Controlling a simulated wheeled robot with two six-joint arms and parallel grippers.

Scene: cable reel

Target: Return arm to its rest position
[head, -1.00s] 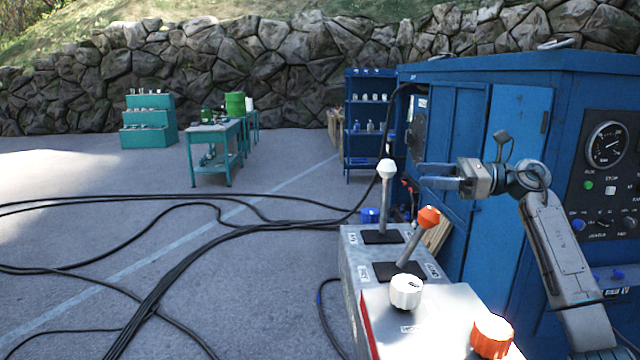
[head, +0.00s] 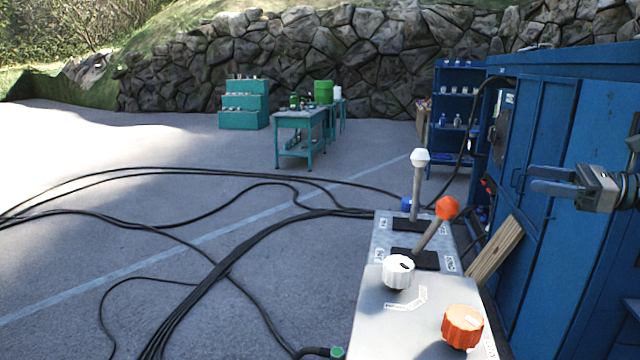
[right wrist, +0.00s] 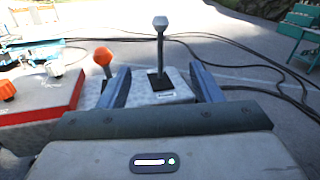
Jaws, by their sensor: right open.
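My right gripper (head: 556,181) is at the right edge of the head view, in front of the blue cabinet. It is open and empty. In the right wrist view its two fingers (right wrist: 160,88) stand apart, with the white-knobbed lever (right wrist: 159,50) beyond and between them, not held. In the head view that lever (head: 418,185) stands upright on the grey control console (head: 375,320). An orange-knobbed lever (head: 437,222) leans to the right beside it. The gripper is apart from both levers. My left gripper is not in view.
The console also bears a white dial (head: 398,271) and an orange dial (head: 462,326). The blue cabinet (head: 550,130) fills the right side. A wooden plank (head: 495,250) leans near it. Black cables (head: 215,285) cross the ground. A teal table (head: 298,122) and open pavement lie farther off.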

